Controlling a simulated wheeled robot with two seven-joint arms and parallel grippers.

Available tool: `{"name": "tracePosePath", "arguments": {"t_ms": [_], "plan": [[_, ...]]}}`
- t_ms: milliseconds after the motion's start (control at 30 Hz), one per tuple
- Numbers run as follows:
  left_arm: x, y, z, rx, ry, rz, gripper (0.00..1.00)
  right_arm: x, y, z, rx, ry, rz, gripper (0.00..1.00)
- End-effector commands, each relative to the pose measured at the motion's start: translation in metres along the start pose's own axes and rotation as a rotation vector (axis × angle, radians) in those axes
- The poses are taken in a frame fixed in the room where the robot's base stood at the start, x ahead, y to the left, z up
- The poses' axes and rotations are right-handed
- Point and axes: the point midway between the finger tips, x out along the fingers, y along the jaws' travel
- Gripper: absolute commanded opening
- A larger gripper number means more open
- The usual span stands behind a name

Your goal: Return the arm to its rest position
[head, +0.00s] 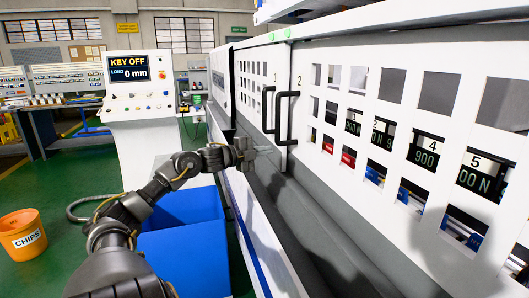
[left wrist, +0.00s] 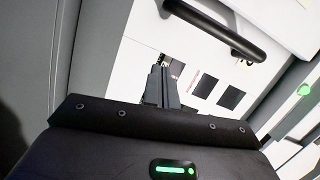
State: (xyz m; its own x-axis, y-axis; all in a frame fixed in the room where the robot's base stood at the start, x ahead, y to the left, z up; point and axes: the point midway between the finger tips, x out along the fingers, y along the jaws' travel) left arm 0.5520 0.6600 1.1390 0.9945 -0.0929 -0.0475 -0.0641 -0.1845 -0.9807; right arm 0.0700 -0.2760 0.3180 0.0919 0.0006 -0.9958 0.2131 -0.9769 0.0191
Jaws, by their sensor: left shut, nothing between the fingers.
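My left arm reaches in from the lower left in the head view. Its gripper (head: 262,151) is shut and empty, held out in front of the white machine enclosure (head: 330,40), just below and left of the black door handles (head: 287,118). In the left wrist view the gripper fingers (left wrist: 158,86) are together, with the white door panel and a black handle (left wrist: 215,28) beyond them. The fingers look apart from the handle. My right gripper is in neither view.
A control console (head: 137,80) reads "KEY OFF" and "LONG 0 mm". A blue bin (head: 185,245) stands beside and below my left arm. An orange "CHIPS" bucket (head: 22,235) is on the green floor at the left. The long white machine fills the right side.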

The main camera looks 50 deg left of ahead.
Motion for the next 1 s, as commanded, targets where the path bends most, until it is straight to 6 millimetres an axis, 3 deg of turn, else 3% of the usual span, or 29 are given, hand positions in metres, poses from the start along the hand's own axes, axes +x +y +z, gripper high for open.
{"name": "tracePosePath", "arguments": {"t_ms": [567, 633, 700, 767, 867, 1000], "plan": [[0.0, 0.0, 0.001, -0.007, -0.006, 0.0, 0.0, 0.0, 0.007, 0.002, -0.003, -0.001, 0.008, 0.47], [-0.001, -0.004, 0.012, -0.022, -0.039, -0.017, 0.0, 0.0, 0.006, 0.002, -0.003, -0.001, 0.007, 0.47], [-0.002, 0.001, 0.037, -0.056, -0.102, -0.027, 0.0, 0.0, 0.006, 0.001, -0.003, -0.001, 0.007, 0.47], [-0.005, 0.021, 0.064, -0.108, -0.167, -0.023, 0.0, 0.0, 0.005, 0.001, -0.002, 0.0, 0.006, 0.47], [-0.015, 0.078, 0.111, -0.214, -0.287, -0.003, 0.0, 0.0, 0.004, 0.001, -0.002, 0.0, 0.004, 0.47], [-0.039, 0.179, 0.161, -0.359, -0.448, 0.051, 0.0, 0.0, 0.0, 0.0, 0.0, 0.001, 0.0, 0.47]]}}
